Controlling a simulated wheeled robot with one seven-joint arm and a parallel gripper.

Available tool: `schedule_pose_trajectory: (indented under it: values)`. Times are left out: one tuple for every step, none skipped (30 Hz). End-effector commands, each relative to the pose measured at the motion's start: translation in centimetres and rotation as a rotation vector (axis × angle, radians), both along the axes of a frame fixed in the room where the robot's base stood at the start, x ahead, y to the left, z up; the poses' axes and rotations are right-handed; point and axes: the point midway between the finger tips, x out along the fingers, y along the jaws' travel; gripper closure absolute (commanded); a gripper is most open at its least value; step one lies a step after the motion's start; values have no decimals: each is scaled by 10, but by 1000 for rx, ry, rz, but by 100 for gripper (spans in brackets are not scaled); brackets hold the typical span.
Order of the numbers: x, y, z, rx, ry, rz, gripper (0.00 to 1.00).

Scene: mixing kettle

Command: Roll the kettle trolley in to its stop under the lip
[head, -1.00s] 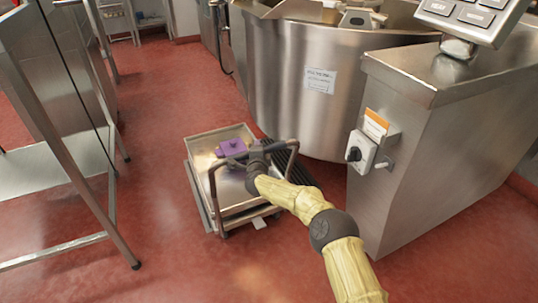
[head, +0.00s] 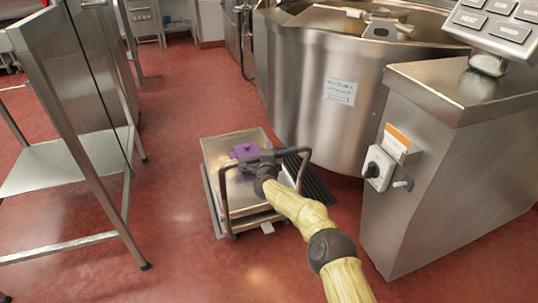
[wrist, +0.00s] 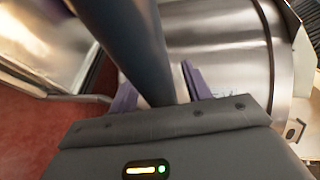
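The kettle trolley (head: 222,222) is a low steel tray cart on the red floor, in front and to the left of the big steel kettle (head: 325,125). Its dark tubular handle (head: 303,168) stands up at the near side. My gripper (head: 245,151), with purple fingers, is at the handle. In the wrist view the dark handle bar (wrist: 142,50) runs between the two purple fingers, which lie close on either side, so my gripper looks shut on it. The stop and the lip cannot be made out clearly.
A dark floor grate (head: 318,187) lies right of the trolley, below the kettle. A steel pedestal (head: 430,180) with a rotary switch (head: 378,168) stands at the right. A steel table (head: 75,165) stands at the left, with open red floor between it and the trolley.

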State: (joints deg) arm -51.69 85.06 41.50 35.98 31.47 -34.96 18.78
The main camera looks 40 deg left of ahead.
Motion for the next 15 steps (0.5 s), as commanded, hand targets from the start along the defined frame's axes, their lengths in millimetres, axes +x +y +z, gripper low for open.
schedule_pose_trajectory:
  values:
    - [0,0,0,0,0,1,51]
    - [-1,0,0,0,0,1,51]
    - [-1,1,0,0,0,2,51]
    - [-2,1,0,0,1,3,51]
    - [-2,2,0,0,1,4,51]
    - [-3,2,0,0,1,4,51]
    - [-3,2,0,0,1,5,51]
    - [-3,2,1,0,0,5,51]
    - [-4,2,1,0,0,5,51]
    - [-4,2,1,0,0,5,51]
    - [-5,1,1,-2,0,5,51]
    - [-6,0,2,-2,0,5,51]
    - [-7,0,2,-2,0,5,51]
    - [-8,-1,3,-2,1,5,51]
    - [-9,-2,3,-2,1,5,51]
